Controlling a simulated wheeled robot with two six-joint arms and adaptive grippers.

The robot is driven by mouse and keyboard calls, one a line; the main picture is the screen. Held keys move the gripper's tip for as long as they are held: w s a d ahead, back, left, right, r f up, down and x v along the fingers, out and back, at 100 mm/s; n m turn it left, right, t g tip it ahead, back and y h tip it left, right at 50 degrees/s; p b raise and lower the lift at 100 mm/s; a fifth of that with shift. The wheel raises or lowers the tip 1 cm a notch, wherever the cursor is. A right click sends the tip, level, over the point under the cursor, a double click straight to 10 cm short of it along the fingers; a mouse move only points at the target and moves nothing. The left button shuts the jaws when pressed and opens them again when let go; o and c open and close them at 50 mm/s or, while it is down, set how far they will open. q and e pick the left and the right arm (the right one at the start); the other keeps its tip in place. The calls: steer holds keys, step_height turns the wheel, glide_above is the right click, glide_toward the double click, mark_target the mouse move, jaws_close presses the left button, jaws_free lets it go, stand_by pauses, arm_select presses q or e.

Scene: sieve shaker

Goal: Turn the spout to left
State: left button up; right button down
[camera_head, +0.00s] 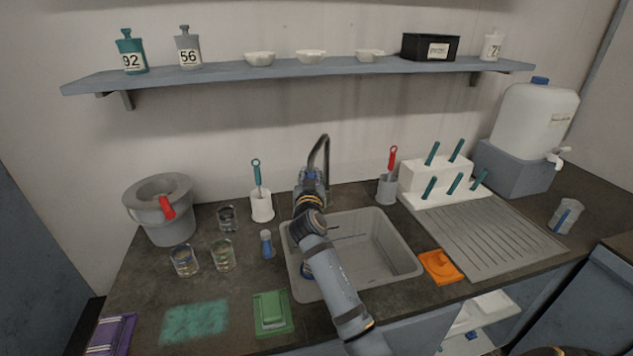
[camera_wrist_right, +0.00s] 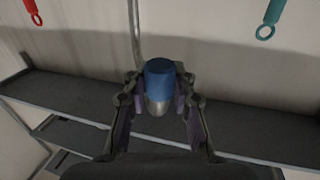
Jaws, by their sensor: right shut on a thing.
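The grey faucet spout (camera_head: 324,150) rises behind the sink (camera_head: 400,250) and arches forward, its front end reaching my right gripper (camera_head: 311,182). In the right wrist view, my right gripper (camera_wrist_right: 158,88) is shut on the blue tip (camera_wrist_right: 159,70) of the spout, with a finger on each side. The grey pipe (camera_wrist_right: 135,28) of the spout runs up behind the tip. My right arm crosses over the sink and hides part of its basin and the foot of the faucet. My left gripper is not in view.
Left of the sink stand a grey bucket (camera_head: 168,228), several glass beakers (camera_head: 222,255) and a brush holder (camera_head: 262,207). On the right are another brush holder (camera_head: 386,190), a drainboard (camera_head: 480,240) and a white rack (camera_head: 420,180). A shelf (camera_head: 230,75) hangs above.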

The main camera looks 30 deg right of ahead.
steer(key=shift+a+f, duration=0.1)
steer(key=shift+f, duration=0.1)
steer(key=c, duration=1.5)
jaws_free()
steer(key=o, duration=0.4)
steer(key=shift+a+r, duration=0.15)
steer(key=v, duration=0.7)
steer(key=shift+s, duration=0.15)
steer(key=shift+a, duration=0.1)
